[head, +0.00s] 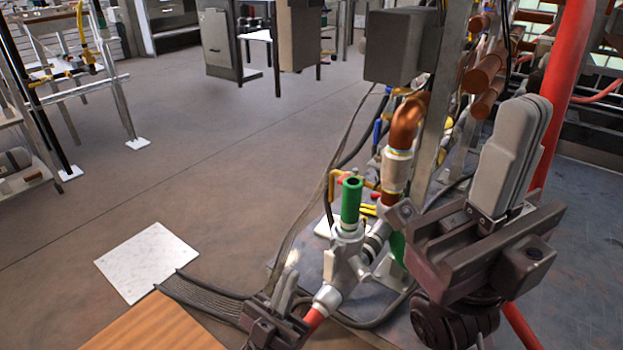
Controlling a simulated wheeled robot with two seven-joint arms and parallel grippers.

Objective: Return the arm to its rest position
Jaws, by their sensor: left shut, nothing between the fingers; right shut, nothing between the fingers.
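My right gripper (512,150) is large in the right foreground. Its two grey fingers point up and lie together, with nothing between them. My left gripper (283,292) is low at the bottom centre, partly cut off by the frame edge. Its small grey fingers are together and empty, beside a white and red pipe fitting (328,297). Neither gripper holds a thing. Most of both arms is out of view.
A pipe assembly with a green-topped valve (350,202) and a copper elbow (407,118) stands between my grippers. A red pipe (567,70) rises behind my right gripper. A wooden surface (155,325) is at bottom left. Open floor (190,160) lies at left.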

